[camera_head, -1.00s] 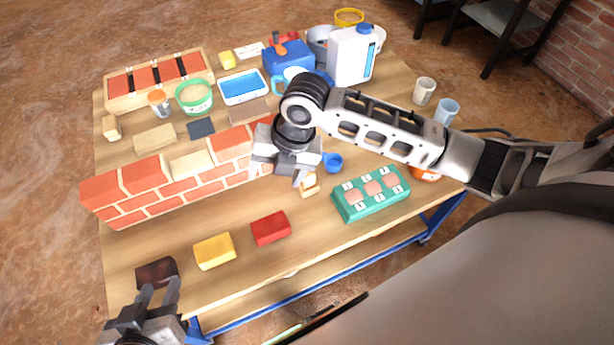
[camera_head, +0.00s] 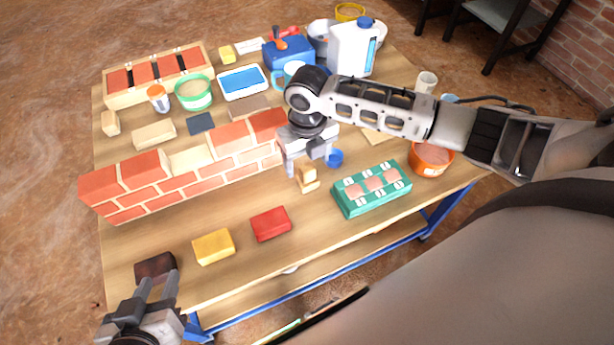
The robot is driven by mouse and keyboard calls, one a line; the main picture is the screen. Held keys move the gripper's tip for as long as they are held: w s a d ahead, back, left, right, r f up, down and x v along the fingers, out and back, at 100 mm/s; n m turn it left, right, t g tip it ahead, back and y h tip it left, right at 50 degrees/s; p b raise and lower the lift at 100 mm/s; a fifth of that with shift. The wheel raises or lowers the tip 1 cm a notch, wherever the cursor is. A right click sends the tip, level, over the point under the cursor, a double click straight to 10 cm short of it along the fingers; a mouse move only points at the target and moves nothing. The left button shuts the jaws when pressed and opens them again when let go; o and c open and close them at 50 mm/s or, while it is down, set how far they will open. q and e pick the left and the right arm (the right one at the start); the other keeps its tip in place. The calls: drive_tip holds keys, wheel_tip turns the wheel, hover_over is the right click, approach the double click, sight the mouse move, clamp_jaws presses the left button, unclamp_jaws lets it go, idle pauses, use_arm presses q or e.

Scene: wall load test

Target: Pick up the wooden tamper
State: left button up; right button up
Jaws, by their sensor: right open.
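The wooden tamper (camera_head: 307,180), a small light-wood piece with a block-like base and an upper part, stands on the table in front of the brick wall. My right gripper (camera_head: 309,168) points down just behind and above it, with its fingers apart and nothing between them. I cannot tell whether a finger touches the tamper. My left gripper (camera_head: 158,284) is at the table's near left corner, fingers apart, with its tips close to a dark brown block (camera_head: 155,265). Whether they touch the block is unclear.
The brick wall (camera_head: 190,172) stands left of the tamper. A blue cup (camera_head: 334,158) is close behind the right gripper. A green tray (camera_head: 372,190) lies to the right, with an orange bowl (camera_head: 431,158) beyond. Red (camera_head: 270,224) and yellow (camera_head: 213,246) blocks lie in front.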

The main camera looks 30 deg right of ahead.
sight(307, 167)
drive_tip(key=shift+f+b, duration=0.35)
drive_tip(key=shift+f, duration=2.35)
drive_tip(key=shift+w, duration=0.1)
drive_tip(key=c, duration=1.1)
